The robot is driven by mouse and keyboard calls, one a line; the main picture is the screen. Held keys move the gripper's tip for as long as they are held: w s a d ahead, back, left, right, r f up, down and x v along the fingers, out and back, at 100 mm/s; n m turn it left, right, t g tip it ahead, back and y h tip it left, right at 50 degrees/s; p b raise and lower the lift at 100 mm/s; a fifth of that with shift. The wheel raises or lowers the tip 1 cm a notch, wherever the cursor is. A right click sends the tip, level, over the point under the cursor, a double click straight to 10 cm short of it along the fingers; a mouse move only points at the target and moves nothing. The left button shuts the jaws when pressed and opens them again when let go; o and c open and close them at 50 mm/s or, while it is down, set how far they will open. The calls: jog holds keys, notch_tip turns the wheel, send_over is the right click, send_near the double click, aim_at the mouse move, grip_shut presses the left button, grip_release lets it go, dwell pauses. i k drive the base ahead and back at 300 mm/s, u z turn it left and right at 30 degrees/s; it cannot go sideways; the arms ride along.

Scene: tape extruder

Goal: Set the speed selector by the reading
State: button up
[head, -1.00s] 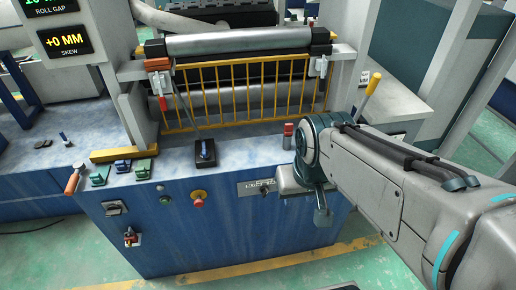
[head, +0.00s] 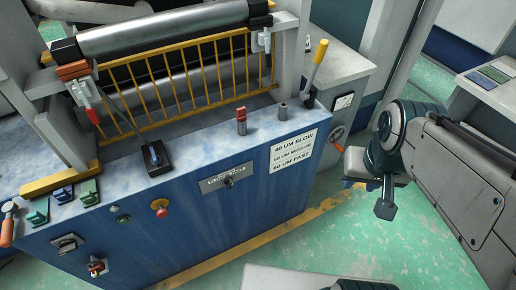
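The speed selector (head: 229,182) is a small dark knob on the upper right of the blue front panel, under a dark line-speed label strip with small, hard-to-read markings. Its pointer direction is too small to tell. A white sign (head: 293,150) to its right pairs thickness with speed: 40 um slow, what looks like 50 um medium, and what looks like 60 um fast. No reading display is in view. My gripper (head: 357,166) is right of the machine, apart from the selector and sign. Its fingers are not clear enough to show open or shut.
Open green floor (head: 340,240) lies in front on the right.

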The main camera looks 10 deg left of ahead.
aim_at(229, 182)
jog(key=k, duration=0.95)
jog(key=u, duration=1.65)
jog(key=i, duration=0.5)
